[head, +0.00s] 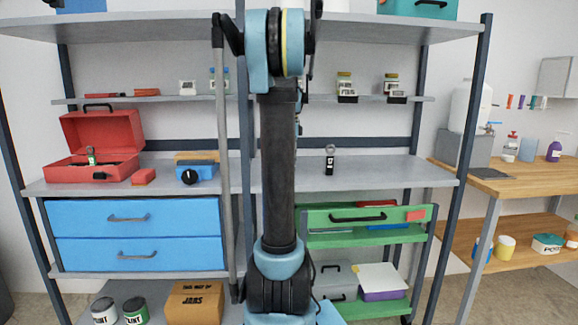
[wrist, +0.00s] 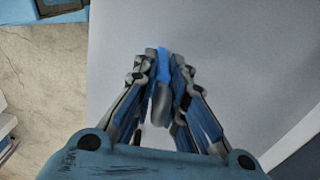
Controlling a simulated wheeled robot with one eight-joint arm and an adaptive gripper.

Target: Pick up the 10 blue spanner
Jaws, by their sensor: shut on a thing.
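In the wrist view, my gripper (wrist: 164,58) is shut on a blue spanner (wrist: 162,72). The spanner lies between the two fingertips, its blue part at the tips and a rounded grey end towards the palm. Its far end and any number on it cannot be made out. A grey surface lies behind it; whether the spanner touches it I cannot tell. In the head view my arm stands in front of the middle of the shelf and hides the gripper and the spanner.
A grey shelf unit (head: 400,166) fills the head view. A small ring-topped tool with a black tag (head: 330,160) stands right of my arm. An open red toolbox (head: 103,128) and a blue box (head: 199,175) are left. Green drawers (head: 320,217) sit below; a wooden bench (head: 515,180) is right.

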